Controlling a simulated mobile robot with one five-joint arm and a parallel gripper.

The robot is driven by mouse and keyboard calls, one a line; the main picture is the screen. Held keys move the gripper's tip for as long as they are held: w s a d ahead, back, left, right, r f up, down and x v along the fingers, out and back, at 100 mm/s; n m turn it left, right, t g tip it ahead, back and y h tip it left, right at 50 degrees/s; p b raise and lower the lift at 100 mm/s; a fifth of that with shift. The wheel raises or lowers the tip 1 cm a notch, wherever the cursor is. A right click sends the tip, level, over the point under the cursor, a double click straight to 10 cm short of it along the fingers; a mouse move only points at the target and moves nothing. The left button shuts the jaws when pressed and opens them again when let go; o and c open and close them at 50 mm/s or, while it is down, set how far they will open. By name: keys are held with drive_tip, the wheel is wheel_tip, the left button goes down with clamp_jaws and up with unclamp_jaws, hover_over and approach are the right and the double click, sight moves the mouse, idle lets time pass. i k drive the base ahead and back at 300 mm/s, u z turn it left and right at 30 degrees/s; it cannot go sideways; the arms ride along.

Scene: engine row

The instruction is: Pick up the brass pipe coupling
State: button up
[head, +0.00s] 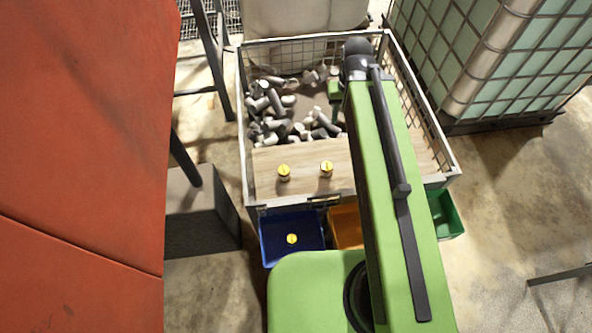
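Two small short cylinders with yellow tops stand on the wooden board at the front of the mesh crate, a left one (284,172) and a right one (327,169). A third yellow-topped piece (291,239) is in the blue bin. Any of these may be the brass pipe coupling; I cannot tell which at this size. My gripper (335,112) is at the far end of my green arm, over the crate by the heap of grey pieces, beyond the board. It is small and partly hidden by the arm, so its opening is unclear.
The mesh crate (249,150) holds a heap of grey cylindrical parts (268,105) at its back left. Blue (270,253), orange (345,228) and green (447,212) bins sit along its front. A caged tank (490,60) stands at right. A red panel (80,150) fills the left.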

sight(284, 171)
drive_tip(key=z, duration=0.15)
drive_tip(key=k, duration=1.95)
drive_tip(key=u, duration=1.5)
drive_tip(key=i, duration=1.5)
drive_tip(key=u, duration=0.05)
